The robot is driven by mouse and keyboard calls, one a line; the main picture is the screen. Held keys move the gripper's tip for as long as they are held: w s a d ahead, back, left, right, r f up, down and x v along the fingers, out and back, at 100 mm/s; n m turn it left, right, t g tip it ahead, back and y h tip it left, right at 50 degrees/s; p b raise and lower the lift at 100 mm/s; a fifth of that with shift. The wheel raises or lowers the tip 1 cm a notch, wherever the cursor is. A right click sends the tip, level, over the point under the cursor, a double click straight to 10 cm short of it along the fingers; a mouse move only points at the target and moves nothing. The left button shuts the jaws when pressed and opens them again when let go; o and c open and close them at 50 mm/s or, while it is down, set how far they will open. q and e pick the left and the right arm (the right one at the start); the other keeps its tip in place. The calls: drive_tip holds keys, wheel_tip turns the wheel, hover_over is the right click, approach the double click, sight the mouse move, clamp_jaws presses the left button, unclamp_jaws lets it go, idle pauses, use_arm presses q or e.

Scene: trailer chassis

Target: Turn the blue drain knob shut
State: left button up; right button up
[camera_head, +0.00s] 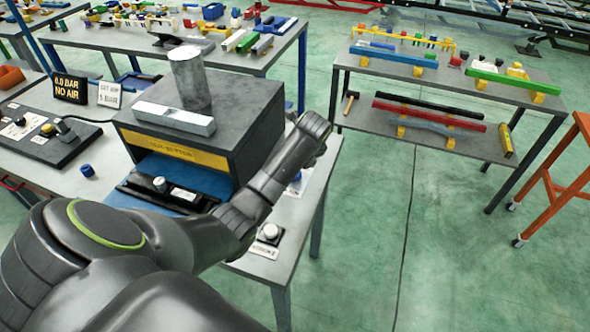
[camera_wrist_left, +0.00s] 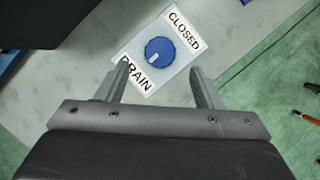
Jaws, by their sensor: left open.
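In the left wrist view, the round blue drain knob (camera_wrist_left: 160,50) sits on a white plate (camera_wrist_left: 140,56) marked CLOSED at upper right and DRAIN at lower left. The knob's white pointer mark aims to the lower left, toward the word DRAIN, away from CLOSED. My left gripper (camera_wrist_left: 160,82) is open and empty. Its fingers lie left and right of the knob in the picture, with the knob beyond the gap; I see no contact. In the head view my left arm crosses the bench, and the gripper is hidden behind it. My right gripper is not in view.
A dark box (camera_head: 245,120) with a yellow label carries a metal cylinder (camera_head: 189,80) and a pale block (camera_head: 174,118), close to my left arm. A sign (camera_head: 70,88) reads "0.0 BAR NO AIR". A white button (camera_head: 270,231) sits near the bench edge. Green floor lies right.

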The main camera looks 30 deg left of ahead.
use_arm(q)
drive_tip(key=shift+x, duration=3.15)
drive_tip(key=c, duration=1)
